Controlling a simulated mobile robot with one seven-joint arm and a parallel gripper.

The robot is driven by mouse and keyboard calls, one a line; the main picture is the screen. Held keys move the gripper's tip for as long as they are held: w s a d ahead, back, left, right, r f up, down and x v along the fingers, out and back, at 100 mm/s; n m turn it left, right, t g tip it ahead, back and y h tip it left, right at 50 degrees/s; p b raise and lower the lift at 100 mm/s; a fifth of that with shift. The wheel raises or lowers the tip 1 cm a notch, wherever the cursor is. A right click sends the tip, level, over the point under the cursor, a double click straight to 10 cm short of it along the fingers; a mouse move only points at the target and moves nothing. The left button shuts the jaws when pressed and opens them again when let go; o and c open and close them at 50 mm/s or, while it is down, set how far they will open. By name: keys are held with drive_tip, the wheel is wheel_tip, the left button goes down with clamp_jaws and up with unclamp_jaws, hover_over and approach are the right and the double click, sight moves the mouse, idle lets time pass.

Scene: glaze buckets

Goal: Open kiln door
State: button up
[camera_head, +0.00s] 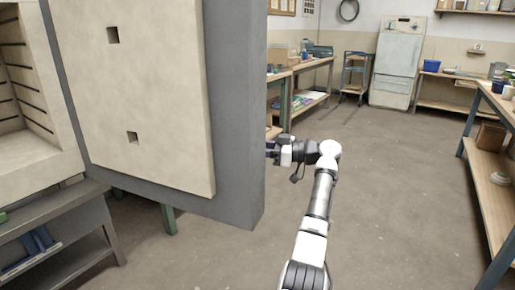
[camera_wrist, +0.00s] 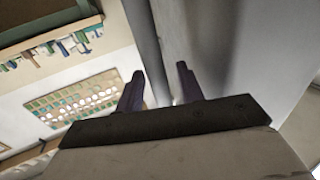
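The kiln door (camera_head: 150,90) stands swung wide open, its pale lined inner face with two square holes turned toward me. Its thick grey edge (camera_head: 236,110) faces right. The kiln chamber (camera_head: 22,85) is exposed at the far left. My gripper (camera_head: 270,150) is at the far side of the door's right edge, its tips partly hidden by the door. In the wrist view, the two dark fingers (camera_wrist: 162,85) are spread apart. A grey bar (camera_wrist: 146,45), seemingly the door handle, runs between them beside a pale grey surface. I cannot tell whether a finger touches it.
A bench with drawers or shelf (camera_head: 50,225) stands below the kiln. A wooden workbench (camera_head: 490,180) runs along the right. Shelving (camera_head: 300,80), a small blue cart (camera_head: 355,75) and a pale cabinet (camera_head: 396,65) stand at the back. The middle floor is clear.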

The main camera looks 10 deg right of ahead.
drive_tip(key=v, duration=1.4)
drive_tip(key=shift+a, duration=0.1)
